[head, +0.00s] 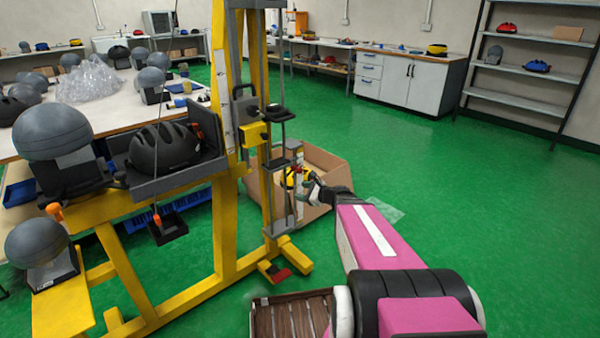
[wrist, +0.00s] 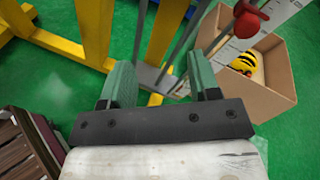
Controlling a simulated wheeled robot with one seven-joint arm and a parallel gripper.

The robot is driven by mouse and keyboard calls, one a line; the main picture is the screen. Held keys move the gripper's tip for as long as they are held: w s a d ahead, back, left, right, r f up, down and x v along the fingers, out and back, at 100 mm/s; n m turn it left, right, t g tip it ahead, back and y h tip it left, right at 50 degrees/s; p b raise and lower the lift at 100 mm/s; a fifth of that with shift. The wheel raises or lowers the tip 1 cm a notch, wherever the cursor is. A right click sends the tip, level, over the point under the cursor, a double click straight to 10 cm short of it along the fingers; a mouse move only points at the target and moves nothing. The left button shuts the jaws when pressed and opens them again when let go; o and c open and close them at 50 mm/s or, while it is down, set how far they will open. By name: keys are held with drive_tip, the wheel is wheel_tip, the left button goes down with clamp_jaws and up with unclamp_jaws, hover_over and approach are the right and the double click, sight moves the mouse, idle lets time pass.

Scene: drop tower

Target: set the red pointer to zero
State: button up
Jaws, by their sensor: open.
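The red pointer (wrist: 248,18) shows at the top right of the wrist view, a small red piece beside a pale ruled scale (wrist: 268,28). I cannot read which mark it stands at.
A cardboard box (head: 325,165) with a yellow helmet (wrist: 245,64) stands behind my gripper. Grey rods (wrist: 185,45) and yellow frame posts rise close ahead. A black helmet (head: 163,147) rests on the tower's shelf. Green floor is open to the right.

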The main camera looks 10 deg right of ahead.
sight(301, 171)
drive_tip(key=w+d+r+m+t+h, duration=0.2)
drive_tip(key=w+d+m+t, duration=0.3)
drive_tip(key=m, duration=0.3)
drive_tip(key=x, duration=0.9)
drive_tip(key=shift+w+d, duration=0.15)
drive_tip(key=shift+w, duration=0.2)
clamp_jaws()
drive_tip(key=shift+r, duration=1.85)
